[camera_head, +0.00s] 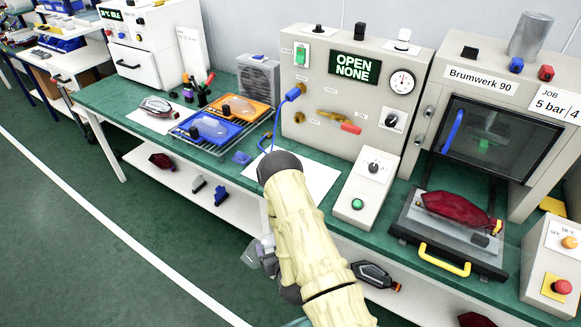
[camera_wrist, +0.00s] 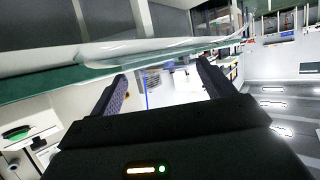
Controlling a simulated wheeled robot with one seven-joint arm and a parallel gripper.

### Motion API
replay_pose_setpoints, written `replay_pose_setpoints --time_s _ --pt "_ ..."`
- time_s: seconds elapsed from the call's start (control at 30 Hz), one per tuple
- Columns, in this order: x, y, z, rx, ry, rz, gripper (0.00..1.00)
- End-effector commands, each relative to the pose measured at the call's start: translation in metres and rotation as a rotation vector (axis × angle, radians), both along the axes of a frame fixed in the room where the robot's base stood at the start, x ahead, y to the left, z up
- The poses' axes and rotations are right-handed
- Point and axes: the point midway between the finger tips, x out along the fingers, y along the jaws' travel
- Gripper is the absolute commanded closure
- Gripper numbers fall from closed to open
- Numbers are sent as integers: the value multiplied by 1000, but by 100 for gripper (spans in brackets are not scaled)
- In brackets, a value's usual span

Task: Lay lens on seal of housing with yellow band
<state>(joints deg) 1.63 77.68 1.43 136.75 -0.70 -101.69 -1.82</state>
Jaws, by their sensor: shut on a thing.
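My gripper (camera_head: 264,254) is low in front of the bench edge, partly hidden behind my arm. In the wrist view its two fingers (camera_wrist: 163,72) reach up to a clear, glassy lens (camera_wrist: 140,50), and it is shut on this lens. A dark housing (camera_head: 372,274) with an orange end lies on the shelf under the bench. Another housing (camera_head: 158,106) lies on white paper at the bench's left. A dark red lamp (camera_head: 452,207) with a yellow-orange end lies on the press drawer. I cannot tell which housing has a yellow band.
A blue tray (camera_head: 188,136) and an orange tray (camera_head: 259,107) each hold a clear lens. A control panel (camera_head: 318,92), a switch box (camera_head: 360,200) and the Brumwerk press (camera_head: 470,75) with its open drawer (camera_head: 405,228) stand along the bench. White paper (camera_head: 318,178) lies bare behind my arm.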

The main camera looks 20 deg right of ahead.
Motion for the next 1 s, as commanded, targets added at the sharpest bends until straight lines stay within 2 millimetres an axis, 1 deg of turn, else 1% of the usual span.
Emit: replay_pose_setpoints --time_s 0.43,0.77,0.87,1.0 --pt "0 0 0 0 0 0 43" --pt "-1 0 -11 -4 -2 -2 43" --pt "6 -7 -4 -5 -6 -25 43" --pt "24 -24 21 -2 -10 -99 43"
